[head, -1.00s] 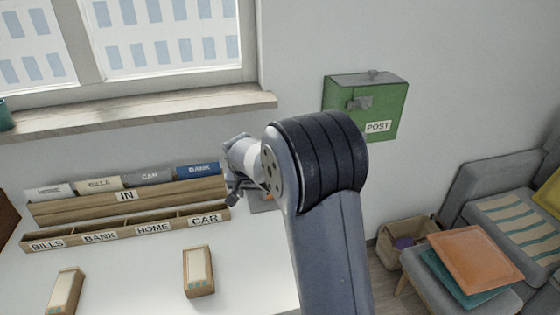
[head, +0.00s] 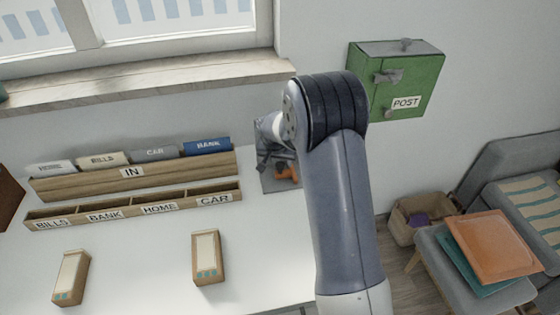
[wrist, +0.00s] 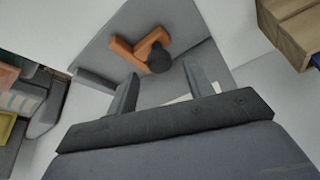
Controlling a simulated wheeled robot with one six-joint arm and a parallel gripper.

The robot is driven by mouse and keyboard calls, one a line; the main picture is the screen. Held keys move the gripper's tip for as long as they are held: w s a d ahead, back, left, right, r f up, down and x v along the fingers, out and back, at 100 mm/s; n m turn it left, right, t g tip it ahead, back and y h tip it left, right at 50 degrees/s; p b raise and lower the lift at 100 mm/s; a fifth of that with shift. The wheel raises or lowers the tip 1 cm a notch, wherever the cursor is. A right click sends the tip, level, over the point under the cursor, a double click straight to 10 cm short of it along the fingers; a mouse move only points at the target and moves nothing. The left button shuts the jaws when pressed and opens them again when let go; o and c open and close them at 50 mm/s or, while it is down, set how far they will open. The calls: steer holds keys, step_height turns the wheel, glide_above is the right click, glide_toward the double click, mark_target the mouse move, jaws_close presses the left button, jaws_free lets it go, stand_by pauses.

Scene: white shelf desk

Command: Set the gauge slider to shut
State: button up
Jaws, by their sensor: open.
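The gauge is a grey board (head: 270,184) at the right end of the desk, with an orange part (head: 287,171) on it. In the wrist view the grey board (wrist: 92,60) carries the orange bent part (wrist: 126,50) and a dark round knob (wrist: 159,60). My gripper (wrist: 160,80) is open and empty. Its two fingers point at the board, and the knob shows just beyond and between the fingertips, apart from them. In the head view my gripper (head: 263,160) is beside the board, partly hidden by my arm. The slider's setting cannot be read.
A wooden sorter (head: 130,207) and an IN rack (head: 70,187) with folders stand left of the gauge. Two small wooden boxes (head: 206,258) (head: 70,278) stand on the desk. A green post box (head: 425,82) hangs on the wall.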

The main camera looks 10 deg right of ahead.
steer(key=shift+x, duration=1.2)
jaws_close()
steer(key=shift+d, duration=0.1)
